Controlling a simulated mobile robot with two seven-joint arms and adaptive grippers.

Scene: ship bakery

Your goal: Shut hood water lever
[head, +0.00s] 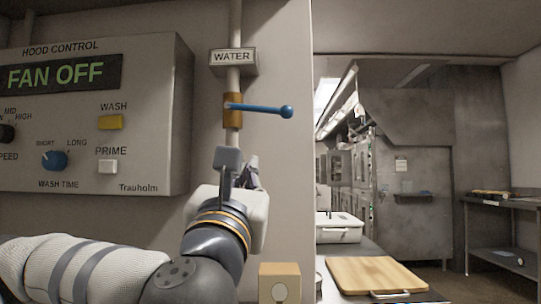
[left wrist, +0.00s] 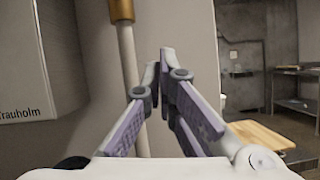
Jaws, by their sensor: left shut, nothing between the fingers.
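The water lever (head: 262,109) is a blue handle with a ball end on a brass valve (head: 233,110). The valve sits on a vertical pipe (head: 235,25) under a WATER label (head: 233,58). The lever points right, roughly level, across the pipe. My left gripper (head: 237,160) is just below the valve, in front of the pipe, apart from the lever. Its fingers (left wrist: 160,75) are shut and empty. In the left wrist view the brass valve's lower end (left wrist: 121,10) shows at the top; the lever is out of that view. My right gripper is not in view.
The hood control panel (head: 150,70) stands left of the pipe and reads FAN OFF. A wooden board (head: 375,275) and a white container (head: 340,230) lie on the counter at right. Open room and a metal table (head: 500,205) are beyond.

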